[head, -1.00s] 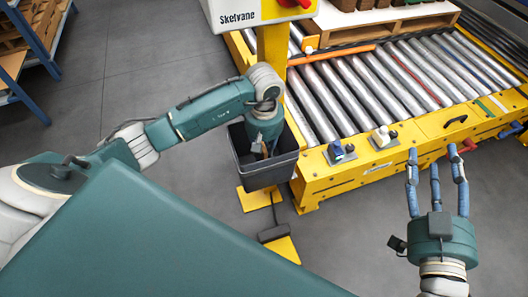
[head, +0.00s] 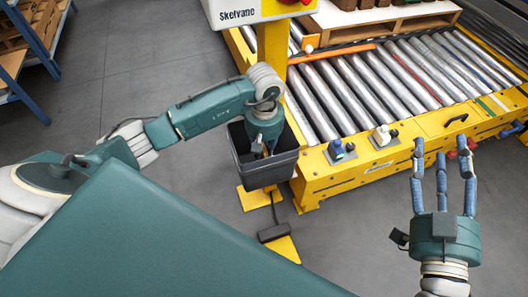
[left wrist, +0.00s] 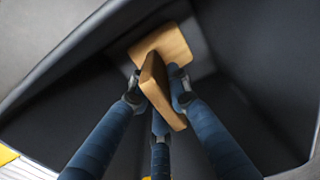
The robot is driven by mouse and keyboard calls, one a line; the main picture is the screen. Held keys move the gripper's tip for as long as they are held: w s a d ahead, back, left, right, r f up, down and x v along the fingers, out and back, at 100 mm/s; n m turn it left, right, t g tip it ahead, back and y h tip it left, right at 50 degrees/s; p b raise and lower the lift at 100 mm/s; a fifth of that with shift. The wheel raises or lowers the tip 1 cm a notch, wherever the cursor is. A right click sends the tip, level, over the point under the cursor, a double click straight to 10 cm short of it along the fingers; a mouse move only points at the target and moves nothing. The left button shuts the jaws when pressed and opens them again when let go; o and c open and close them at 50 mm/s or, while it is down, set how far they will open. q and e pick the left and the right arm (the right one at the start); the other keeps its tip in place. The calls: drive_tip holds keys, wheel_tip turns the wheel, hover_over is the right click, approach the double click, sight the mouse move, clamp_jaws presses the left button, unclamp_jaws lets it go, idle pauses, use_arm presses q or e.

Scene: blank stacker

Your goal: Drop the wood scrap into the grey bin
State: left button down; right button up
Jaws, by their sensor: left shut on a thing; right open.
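The grey bin (head: 272,175) stands at the base of the yellow post, beside the roller conveyor. My left gripper (head: 263,152) points down into its mouth, the fingers partly hidden by the rim. In the left wrist view, the blue fingers (left wrist: 158,100) are shut on the wood scrap (left wrist: 155,85), with dark bin walls around it. A paler wooden face (left wrist: 168,46) shows behind it; I cannot tell whether it is a second piece. My right gripper (head: 442,155) is open and empty, in front of the conveyor's yellow side.
The roller conveyor (head: 375,85) with a yellow frame fills the right, with a wooden pallet (head: 385,18) at the back. A black foot pedal (head: 274,233) lies on the floor in front of the bin. Blue shelving (head: 45,45) stands at the far left. Grey floor is clear between.

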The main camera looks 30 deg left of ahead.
use_arm(q)
drive_tip(key=c, duration=1.6)
unclamp_jaws()
drive_tip(key=shift+c, duration=0.2)
drive_tip(key=shift+r, duration=0.1)
wheel_tip(320, 180, up, 2)
drive_tip(key=shift+r+p, duration=0.1)
drive_tip(key=shift+p, duration=0.7)
wheel_tip(320, 180, up, 6)
drive_tip(key=shift+f+p, duration=0.2)
drive_tip(key=shift+p, duration=0.45)
drive_tip(key=shift+r, duration=0.4)
use_arm(e)
drive_tip(key=s+d+f+g+h, duration=0.1)
drive_tip(key=s+f+g, duration=0.1)
drive_tip(key=f+g, duration=0.2)
drive_tip(key=s+d+f+g+h, duration=0.1)
drive_tip(key=s+d+f+g, duration=0.1)
drive_tip(key=f, duration=0.9)
drive_tip(key=shift+s+d+f+g, duration=0.25)
drive_tip(key=shift+s+g, duration=0.3)
drive_tip(key=shift+g, duration=0.35)
drive_tip(key=shift+a+r, duration=0.1)
drive_tip(key=shift+r, duration=0.05)
